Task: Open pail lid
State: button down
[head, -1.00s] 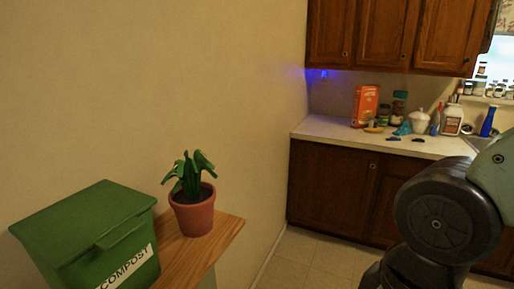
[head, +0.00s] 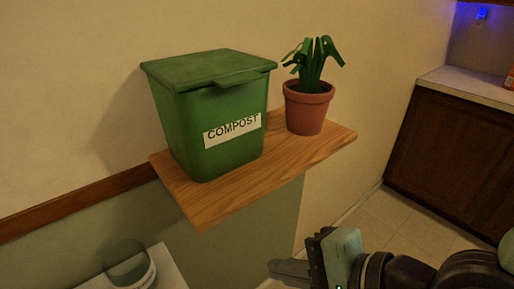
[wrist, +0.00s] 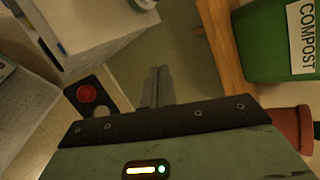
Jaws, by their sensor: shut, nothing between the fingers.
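The green compost pail (head: 208,115) stands on a wooden wall shelf in the head view, with a white COMPOST label on its front. Its green lid (head: 205,68) lies flat and closed on top, with a lip at the front edge. My gripper (head: 272,269) is below and in front of the shelf, to the right of the pail, apart from it. In the wrist view my gripper (wrist: 157,74) has its two fingers together and empty. The pail (wrist: 272,40) shows there only in part at the upper right; its lid is out of that view.
A potted plant (head: 306,105) stands right of the pail on the wooden shelf (head: 215,205). The shelf's front edge lies between my gripper and the pail. A white surface with a round green-topped container (head: 128,264) is at lower left. The air above the lid is clear.

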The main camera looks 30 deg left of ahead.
jog(key=w+a+r+m+t+y+b, duration=0.1)
jog(key=w+r+m+t+y+b, duration=0.25)
jog(key=r+m, duration=0.35)
jog(key=w+r+m+t+y+b, duration=0.25)
jog(key=r+m+y, duration=0.2)
jog(key=m, duration=0.55)
jog(key=shift+t, duration=0.6)
jog(key=p+x, duration=0.2)
jog(key=x, duration=0.1)
jog(key=p+x, duration=0.6)
jog(key=shift+s+a+r, duration=0.1)
jog(key=shift+a+r, duration=0.05)
jog(key=shift+r, duration=0.25)
jog(key=r, duration=0.1)
jog(key=r+p, duration=0.2)
jog(key=shift+w+a, duration=0.2)
jog(key=shift+a, duration=0.1)
jog(key=shift+r, duration=0.45)
